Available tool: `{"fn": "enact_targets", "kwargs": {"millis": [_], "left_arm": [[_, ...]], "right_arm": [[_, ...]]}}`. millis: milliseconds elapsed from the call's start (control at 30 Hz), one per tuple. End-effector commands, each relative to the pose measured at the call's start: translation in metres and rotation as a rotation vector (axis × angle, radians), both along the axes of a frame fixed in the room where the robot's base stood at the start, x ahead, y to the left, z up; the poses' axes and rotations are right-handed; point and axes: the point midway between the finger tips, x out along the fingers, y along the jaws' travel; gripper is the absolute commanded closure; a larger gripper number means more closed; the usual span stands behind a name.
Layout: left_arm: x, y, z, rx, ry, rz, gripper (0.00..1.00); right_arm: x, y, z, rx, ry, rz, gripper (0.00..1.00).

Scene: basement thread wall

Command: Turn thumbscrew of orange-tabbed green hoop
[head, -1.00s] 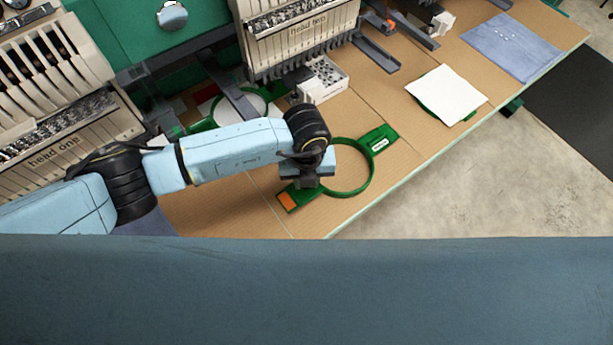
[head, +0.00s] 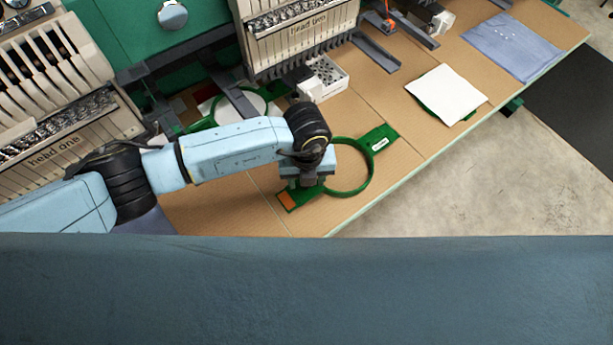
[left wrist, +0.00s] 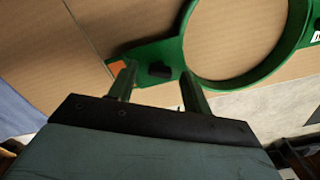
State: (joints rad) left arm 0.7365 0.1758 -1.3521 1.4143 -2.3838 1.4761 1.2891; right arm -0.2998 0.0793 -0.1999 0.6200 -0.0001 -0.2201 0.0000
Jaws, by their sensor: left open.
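The green hoop (head: 370,175) lies flat on the tan table near its front edge. It has an orange tab (head: 286,198) at its left end and a labelled arm at its upper right. In the left wrist view the hoop (left wrist: 187,50) shows with the orange tab (left wrist: 118,67) and a small dark thumbscrew (left wrist: 159,70) between tab and ring. My left gripper (head: 311,184) is over the tab side of the hoop. In the left wrist view its two fingers (left wrist: 158,82) are apart, one on each side of the thumbscrew in the picture; contact is not clear.
Another green hoop with white cloth (head: 447,93) lies to the right, with folded blue cloth (head: 511,46) beyond it. The embroidery machine head (head: 300,38) stands behind, with a white perforated box (head: 322,79) below it. Bare table lies around the orange-tabbed hoop.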

Motion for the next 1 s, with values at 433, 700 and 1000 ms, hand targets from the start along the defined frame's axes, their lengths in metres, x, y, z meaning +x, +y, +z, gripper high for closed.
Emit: {"fn": "enact_targets", "kwargs": {"millis": [433, 700, 1000], "left_arm": [[0.001, 0.000, 0.087, -0.002, -0.005, -0.002, 0.51], [0.001, 0.000, 0.125, -0.001, -0.003, 0.001, 0.51], [0.000, 0.000, 0.131, 0.000, 0.000, 0.000, 0.51]], "right_arm": [[0.000, 0.000, 0.000, 0.000, 0.000, 0.000, 0.64], [0.000, 0.000, -0.002, 0.000, 0.000, 0.000, 0.64], [0.000, 0.000, -0.002, 0.000, 0.000, 0.000, 0.64]]}}
